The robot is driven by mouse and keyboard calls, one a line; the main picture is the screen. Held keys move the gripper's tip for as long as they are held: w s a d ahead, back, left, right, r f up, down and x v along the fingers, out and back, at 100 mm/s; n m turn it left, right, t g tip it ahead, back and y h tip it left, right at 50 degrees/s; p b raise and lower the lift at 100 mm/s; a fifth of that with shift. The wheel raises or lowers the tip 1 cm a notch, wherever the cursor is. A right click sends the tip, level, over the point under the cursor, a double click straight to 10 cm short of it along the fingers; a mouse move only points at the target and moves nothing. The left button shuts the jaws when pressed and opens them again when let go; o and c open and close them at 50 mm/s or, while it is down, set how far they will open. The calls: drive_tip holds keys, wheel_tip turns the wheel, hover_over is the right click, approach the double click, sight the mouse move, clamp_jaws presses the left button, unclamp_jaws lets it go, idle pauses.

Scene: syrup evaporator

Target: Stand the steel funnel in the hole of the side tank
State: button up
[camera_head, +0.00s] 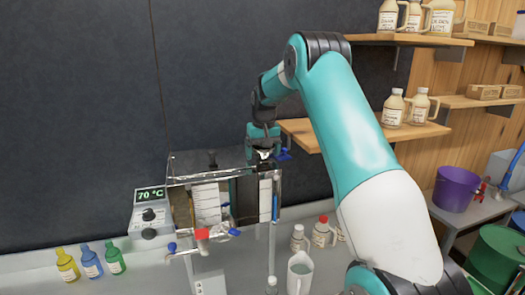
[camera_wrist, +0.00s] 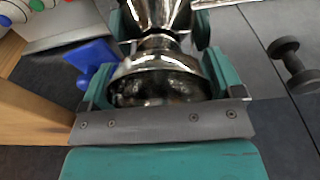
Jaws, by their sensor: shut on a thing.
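My gripper (camera_head: 262,143) is above the right end of the steel evaporator (camera_head: 223,179), pointing down. In the wrist view my gripper (camera_wrist: 158,78) has its teal fingers on both sides of the shiny steel funnel (camera_wrist: 160,66) and is shut on it. The funnel's bright metal (camera_head: 264,154) shows just below the fingers in the head view. I cannot clearly pick out the side tank's hole, and I cannot tell whether the funnel's spout is in it or above it.
A blue handle (camera_wrist: 92,56) is close beside the left finger in the wrist view. A black knob (camera_wrist: 288,62) stands to the right. A wooden shelf (camera_head: 300,135) is close to the right of my gripper. Jugs and a pitcher (camera_head: 300,271) stand on the counter.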

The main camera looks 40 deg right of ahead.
idle(0.3)
drive_tip(key=o, duration=0.7)
drive_tip(key=shift+r, duration=0.1)
drive_tip(key=shift+r+p, duration=2.9)
drive_tip(key=shift+r, duration=0.55)
